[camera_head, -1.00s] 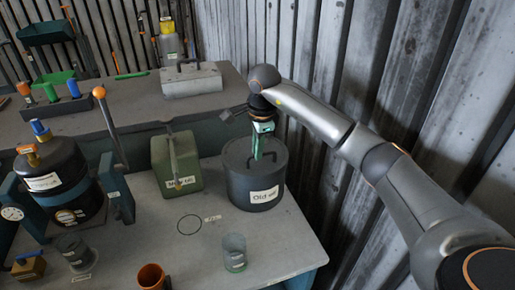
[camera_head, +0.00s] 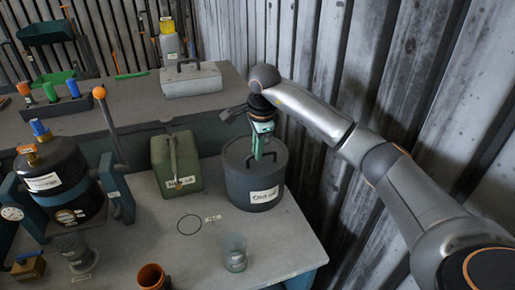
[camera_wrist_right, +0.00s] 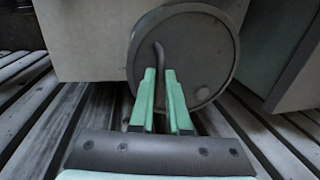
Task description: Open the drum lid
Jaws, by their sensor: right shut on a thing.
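The dark grey drum (camera_head: 254,186) stands on the right of the near table, with a white label reading roughly "Old oil". Its round lid (camera_head: 236,151) sits on top and has a black bar handle. My right gripper (camera_head: 258,155) reaches down from above with green fingers at the handle. In the right wrist view, the fingers (camera_wrist_right: 161,78) are closed around the lid handle (camera_wrist_right: 159,50), over the dark round lid (camera_wrist_right: 200,60). The lid looks seated on the drum; no gap shows. My left gripper is not in view.
A green can (camera_head: 177,163) stands just left of the drum. A clear glass (camera_head: 235,254) and an orange cup (camera_head: 151,277) stand in front. A dark pressure vessel (camera_head: 50,180) with gauges is at left. A corrugated wall (camera_head: 335,70) rises close behind my right arm.

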